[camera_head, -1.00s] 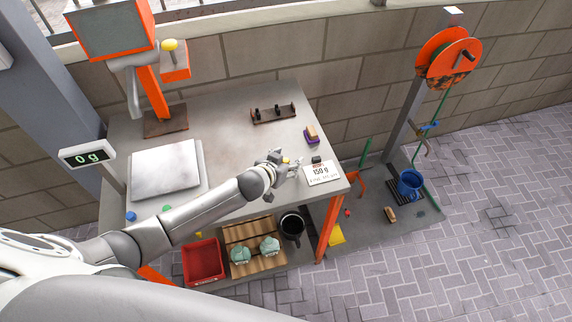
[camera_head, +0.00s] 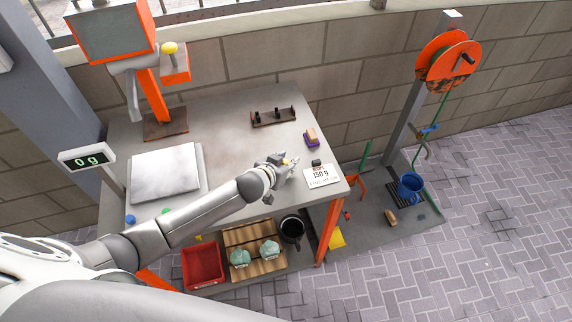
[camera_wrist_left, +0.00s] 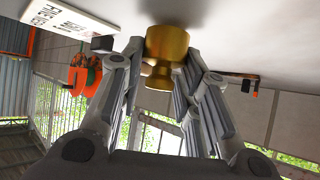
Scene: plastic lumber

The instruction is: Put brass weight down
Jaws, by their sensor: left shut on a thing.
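The brass weight (camera_wrist_left: 166,46) is a small golden cylinder with a narrower knob. My left gripper (camera_wrist_left: 163,60) is shut on it, with fingers on both sides. In the head view my left gripper (camera_head: 284,166) is low over the right part of the grey table (camera_head: 228,130), left of a white card (camera_head: 321,176) reading 150 g. The weight shows there only as a tiny yellow spot. In the wrist view, which is upside down, its wide end is at or very near the tabletop; I cannot tell whether it touches. My right gripper is out of view.
A scale plate (camera_head: 166,172) lies at the table's left, its display (camera_head: 87,158) reading 0 g. A red bin (camera_head: 203,266) and black pot (camera_head: 292,229) sit below the front edge.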

